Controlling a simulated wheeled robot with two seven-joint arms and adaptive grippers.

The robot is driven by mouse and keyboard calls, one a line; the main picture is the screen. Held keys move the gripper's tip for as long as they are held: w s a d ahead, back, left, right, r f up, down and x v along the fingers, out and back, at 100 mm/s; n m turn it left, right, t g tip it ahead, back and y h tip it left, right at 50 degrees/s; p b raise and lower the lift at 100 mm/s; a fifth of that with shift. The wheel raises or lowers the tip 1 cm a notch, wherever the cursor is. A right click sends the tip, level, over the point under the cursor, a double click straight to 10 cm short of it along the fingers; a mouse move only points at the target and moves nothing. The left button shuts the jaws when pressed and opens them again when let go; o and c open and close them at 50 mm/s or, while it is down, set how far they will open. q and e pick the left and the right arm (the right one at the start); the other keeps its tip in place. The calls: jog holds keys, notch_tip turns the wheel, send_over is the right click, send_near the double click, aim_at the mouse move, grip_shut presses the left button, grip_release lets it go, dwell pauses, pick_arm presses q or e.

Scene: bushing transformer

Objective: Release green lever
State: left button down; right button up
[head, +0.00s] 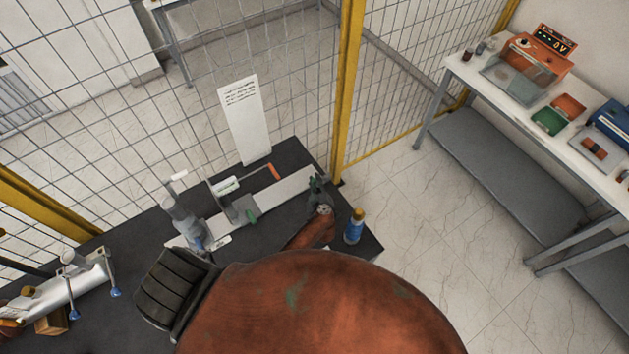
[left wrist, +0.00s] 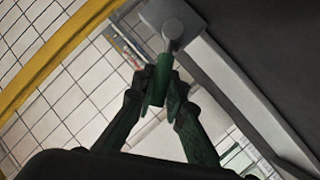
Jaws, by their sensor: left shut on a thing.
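The green lever (left wrist: 163,66) hangs from a round grey pivot (left wrist: 172,29) in the left wrist view. My left gripper (left wrist: 158,88) is shut on the lever, with one dark green finger on each side of it. In the head view, the same gripper (head: 317,186) is at the right end of a light grey rail (head: 289,192) on the black table (head: 285,158). It hides the lever there. My right gripper is not in view.
A blue bottle with a yellow cap (head: 354,226) stands close to the right of my left gripper. An orange handle (head: 273,171), a small green part (head: 253,215) and a white sign (head: 245,120) are to its left. Wire mesh fencing (head: 290,60) stands behind the table.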

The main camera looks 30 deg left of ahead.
pick_arm(q)
jog(key=shift+s+f, duration=0.1)
jog(key=shift+f, duration=0.05)
jog(key=c, duration=1.9)
grip_release()
jog(key=shift+c, duration=0.2)
jog(key=v, duration=0.7)
jog(key=shift+d+r, duration=0.2)
jog(key=shift+s, duration=0.1)
jog(key=shift+c, duration=0.7)
